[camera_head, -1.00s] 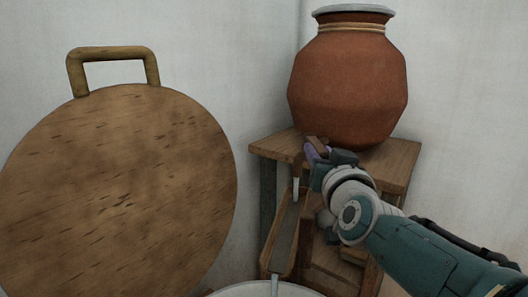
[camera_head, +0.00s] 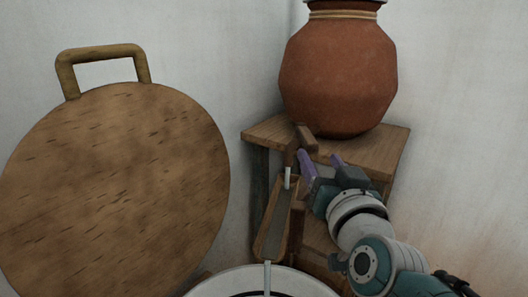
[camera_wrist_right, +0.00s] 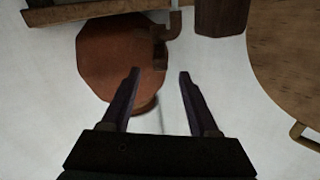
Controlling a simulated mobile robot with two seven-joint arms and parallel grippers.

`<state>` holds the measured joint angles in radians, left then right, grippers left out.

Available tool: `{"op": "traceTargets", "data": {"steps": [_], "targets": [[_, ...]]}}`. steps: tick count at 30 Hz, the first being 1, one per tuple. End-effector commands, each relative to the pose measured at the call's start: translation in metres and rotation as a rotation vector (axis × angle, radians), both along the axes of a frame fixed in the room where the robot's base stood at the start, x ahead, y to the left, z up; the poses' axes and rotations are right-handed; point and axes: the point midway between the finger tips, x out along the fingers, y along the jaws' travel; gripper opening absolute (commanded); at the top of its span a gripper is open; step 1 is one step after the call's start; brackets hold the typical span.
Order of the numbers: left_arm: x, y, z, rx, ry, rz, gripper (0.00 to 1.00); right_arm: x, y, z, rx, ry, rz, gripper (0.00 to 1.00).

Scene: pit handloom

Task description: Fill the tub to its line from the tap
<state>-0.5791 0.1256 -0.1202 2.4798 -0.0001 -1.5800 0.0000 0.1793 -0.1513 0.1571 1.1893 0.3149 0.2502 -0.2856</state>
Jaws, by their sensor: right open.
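A red-brown clay pot (camera_head: 338,80) stands on a wooden stand. A brown wooden tap (camera_head: 306,138) is at its lower front; it also shows in the right wrist view (camera_wrist_right: 159,45). A short pale strip, like water (camera_head: 288,178), hangs below it over a sloping wooden trough (camera_head: 268,232). Another pale strip (camera_head: 267,277) drops from the trough's low end into the white-rimmed tub (camera_head: 215,281). Most of the tub, its line and water level are cut off below. My right gripper (camera_head: 321,160) is open and empty, just below and right of the tap, its fingers apart in the wrist view (camera_wrist_right: 160,73).
The wooden stand (camera_head: 378,152) fills the corner under the pot. A large round wooden board (camera_head: 115,190) with a handle leans at the left. Pale walls close the corner behind. My right forearm covers the stand's lower right.

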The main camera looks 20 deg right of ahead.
Motion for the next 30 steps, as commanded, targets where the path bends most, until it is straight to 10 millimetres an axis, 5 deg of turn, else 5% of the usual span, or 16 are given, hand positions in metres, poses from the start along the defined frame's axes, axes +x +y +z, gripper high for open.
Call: {"op": "traceTargets", "data": {"steps": [7, 30], "targets": [[0.0, 0.0, 0.007, 0.0, 0.0, 0.0, 0.5, -0.024, 0.005, 0.0, 0.001, 0.0, 0.0, 0.61], [0.0, -0.003, 0.006, -0.01, 0.0, 0.007, 0.5, -0.025, 0.005, 0.0, 0.0, -0.001, 0.0, 0.61]]}}
